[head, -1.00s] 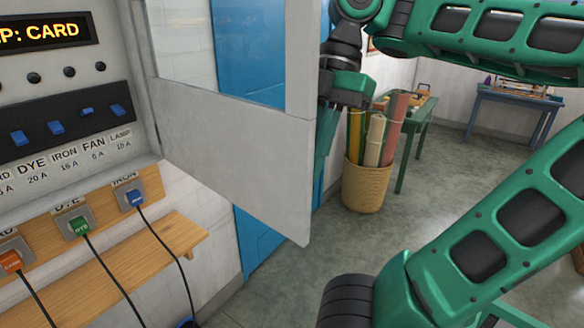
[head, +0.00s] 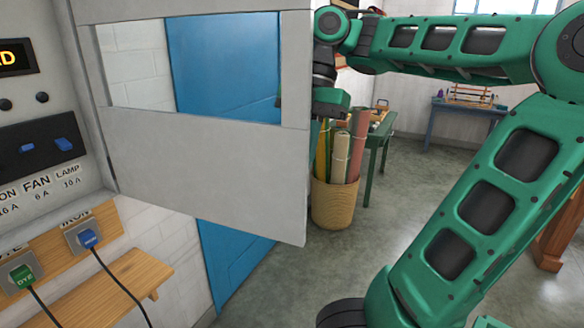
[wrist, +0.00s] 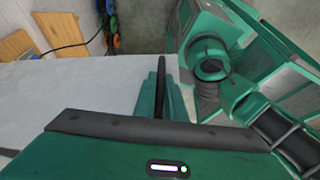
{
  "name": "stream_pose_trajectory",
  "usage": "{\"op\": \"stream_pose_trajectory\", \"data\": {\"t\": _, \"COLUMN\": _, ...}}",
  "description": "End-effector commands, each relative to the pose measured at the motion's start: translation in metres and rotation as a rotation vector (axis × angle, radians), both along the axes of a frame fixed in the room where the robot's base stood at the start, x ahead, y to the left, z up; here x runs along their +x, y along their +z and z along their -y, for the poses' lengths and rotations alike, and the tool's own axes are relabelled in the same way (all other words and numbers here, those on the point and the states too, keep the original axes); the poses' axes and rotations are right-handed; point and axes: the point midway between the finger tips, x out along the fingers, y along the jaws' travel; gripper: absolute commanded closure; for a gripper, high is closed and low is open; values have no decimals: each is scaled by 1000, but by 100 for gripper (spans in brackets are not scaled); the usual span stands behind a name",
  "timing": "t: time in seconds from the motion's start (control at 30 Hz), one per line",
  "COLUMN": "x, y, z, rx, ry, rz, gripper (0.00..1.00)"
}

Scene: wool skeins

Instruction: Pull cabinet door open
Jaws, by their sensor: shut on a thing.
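The cabinet door (head: 205,165) is a pale grey panel with a window cut-out. It stands swung out from the fuse panel on its left-hand hinge side. My gripper (head: 325,112) is at the door's right, free edge, partly hidden behind it. In the wrist view the door (wrist: 85,100) spreads out to the left, and my gripper (wrist: 161,95) is shut with its green fingers on either side of a thin dark bar, the door's handle (wrist: 162,70). How the handle joins the door is hard to see.
The fuse panel (head: 40,143) with switches is at the left, above plugged-in cords and a wooden shelf (head: 125,285). A basket of rolls (head: 333,205) stands beyond the door's edge, near a green table. Grey floor (head: 400,215) is clear at centre right.

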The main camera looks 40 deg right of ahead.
Motion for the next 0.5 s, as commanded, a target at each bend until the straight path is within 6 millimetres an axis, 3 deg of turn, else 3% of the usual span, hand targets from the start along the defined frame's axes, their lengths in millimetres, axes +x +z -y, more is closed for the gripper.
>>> {"op": "stream_pose_trajectory", "data": {"t": 0.17, "x": 2, "y": 2, "z": -1, "rx": 1, "ry": -1, "rz": 7, "gripper": 100}}
{"op": "stream_pose_trajectory", "data": {"t": 0.2, "x": 2, "y": 2, "z": -2, "rx": 0, "ry": 0, "rz": 6, "gripper": 85}}
{"op": "stream_pose_trajectory", "data": {"t": 0.27, "x": 2, "y": 2, "z": -2, "rx": 1, "ry": 0, "rz": 7, "gripper": 71}}
{"op": "stream_pose_trajectory", "data": {"t": 0.5, "x": 1, "y": 1, "z": -1, "rx": 0, "ry": 2, "rz": 3, "gripper": 71}}
